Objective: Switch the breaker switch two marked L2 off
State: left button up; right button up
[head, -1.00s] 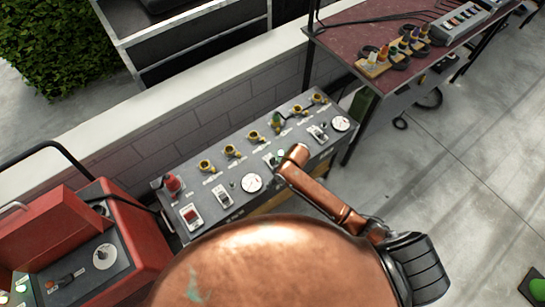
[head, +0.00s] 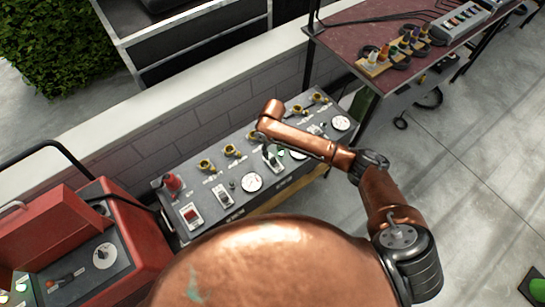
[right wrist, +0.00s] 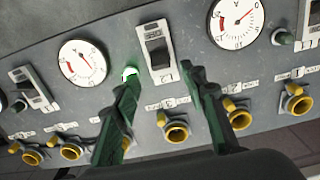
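The breaker switch between two round gauges, a white plate with a dark lever (right wrist: 157,50), is in the upper middle of the right wrist view. The small tag below it is hard to read, and I cannot tell its lever position. My right gripper (right wrist: 165,95) is open and empty, with its dark green fingers apart on either side of this switch's column. The left finger overlaps the panel close to a lit green lamp (right wrist: 129,73). In the head view the right gripper (head: 271,157) hangs over the middle of the control panel (head: 237,212) and partly hides the switch. My left gripper is out of view.
Gauges (right wrist: 83,63) and (right wrist: 237,25) flank the switch. Yellow-ringed sockets (right wrist: 175,131) line the panel beside the fingers. A red machine (head: 130,235) stands left; a table (head: 350,37) stands right.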

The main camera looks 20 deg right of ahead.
aim_at(273, 158)
notch_tip(273, 158, down, 5)
jog(key=shift+f+b, duration=0.2)
jog(key=shift+b, duration=0.25)
jog(key=shift+c, duration=0.4)
grip_shut()
